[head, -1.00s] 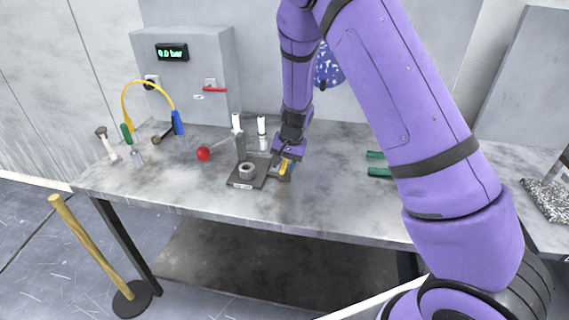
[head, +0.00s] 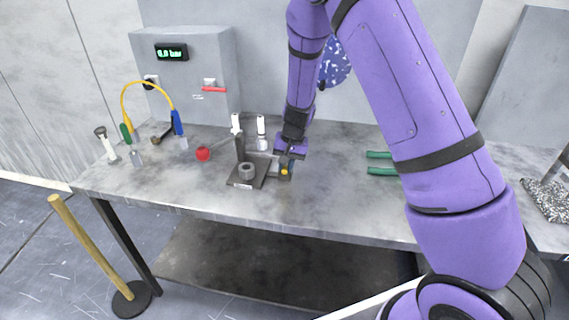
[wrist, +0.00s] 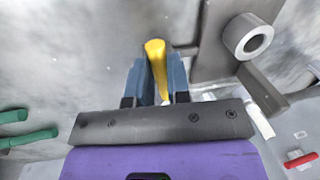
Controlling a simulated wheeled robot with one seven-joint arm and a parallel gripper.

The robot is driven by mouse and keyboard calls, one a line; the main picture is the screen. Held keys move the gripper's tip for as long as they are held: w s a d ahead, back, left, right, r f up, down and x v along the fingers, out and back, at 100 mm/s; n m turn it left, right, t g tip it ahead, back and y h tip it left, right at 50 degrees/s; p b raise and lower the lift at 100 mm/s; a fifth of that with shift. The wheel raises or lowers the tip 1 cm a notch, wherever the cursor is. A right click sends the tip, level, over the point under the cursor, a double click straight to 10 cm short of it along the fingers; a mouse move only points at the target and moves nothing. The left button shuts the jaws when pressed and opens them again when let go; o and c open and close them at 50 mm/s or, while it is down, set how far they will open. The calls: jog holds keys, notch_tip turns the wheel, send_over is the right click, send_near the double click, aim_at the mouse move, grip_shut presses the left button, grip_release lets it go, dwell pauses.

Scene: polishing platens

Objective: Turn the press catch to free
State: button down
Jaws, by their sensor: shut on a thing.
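The press (head: 240,150) stands on the bench, with a dark base plate (head: 238,184), a grey ring (head: 247,171) on it and a lever ending in a red ball (head: 203,154). The yellow press catch (head: 285,172) is at the press's right side; only its end shows in the head view. My gripper (head: 287,164) is at the catch. In the wrist view the catch (wrist: 156,54) lies between the two blue-grey fingers (wrist: 158,82), which are shut on it. Its tip sticks out past them. The catch's pivot is hidden.
A grey box with a display (head: 172,52) and a red-handled valve (head: 213,89) stands behind the press. White-topped posts (head: 261,127) are close to my gripper. Green bars (head: 381,171) lie to the right. The bench front right of the press is clear.

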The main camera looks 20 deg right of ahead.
jog(key=n, duration=0.1)
jog(key=d+n, duration=0.1)
jog(key=n, duration=0.1)
jog(key=d+n+g, duration=0.1)
jog(key=n, duration=0.2)
jog(key=d+n, duration=0.1)
jog(key=n, duration=0.3)
jog(key=shift+w+d+g, duration=0.25)
jog(key=shift+w+g, duration=0.05)
jog(key=shift+g, duration=0.1)
dwell(0.3)
jog(key=c, duration=1.1)
grip_release()
jog(key=shift+r, duration=0.1)
jog(key=r, duration=0.3)
jog(key=d+r, duration=0.1)
jog(key=r, duration=0.3)
jog(key=w+d+r, duration=0.1)
jog(key=r, duration=0.2)
jog(key=shift+r, duration=0.25)
